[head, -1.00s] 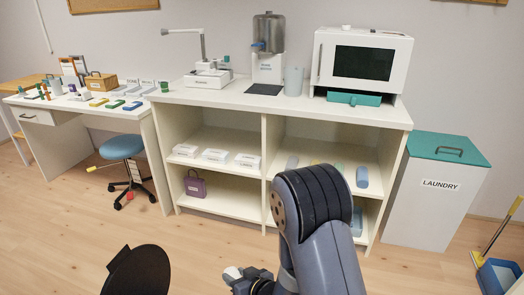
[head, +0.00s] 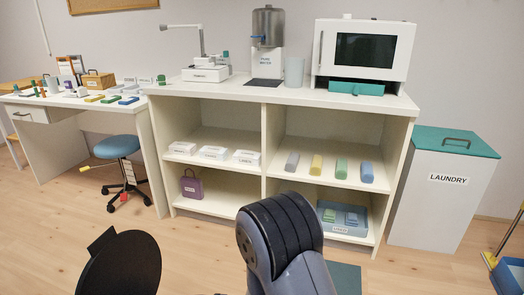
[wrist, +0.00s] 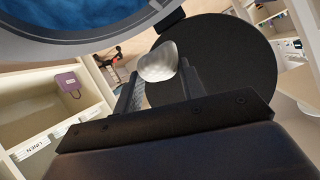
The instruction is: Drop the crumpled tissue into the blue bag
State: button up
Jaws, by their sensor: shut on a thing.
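The crumpled tissue (wrist: 158,62) is a small white lump in the wrist view. My gripper (wrist: 160,78) is shut on it, with one finger on each side. The blue bag (wrist: 85,14) shows at the upper left of the wrist view as a blue lining inside a round grey rim. The tissue appears just outside that rim in the picture; its height relative to the rim cannot be told. In the head view my gripper and the tissue are hidden, and the blue bag does not show.
A black round disc, lid-like, stands at the lower left (head: 122,266) and behind the tissue in the wrist view (wrist: 225,75). The white shelf unit (head: 262,150) is ahead, with a laundry bin (head: 445,195) on its right. A blue stool (head: 117,148) stands left.

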notch_tip(320, 180, down, 4)
jog(key=b, duration=0.3)
jog(key=shift+f, duration=0.2)
jog(key=o, duration=1)
jog(key=p+v, duration=0.3)
jog(key=v, duration=0.8)
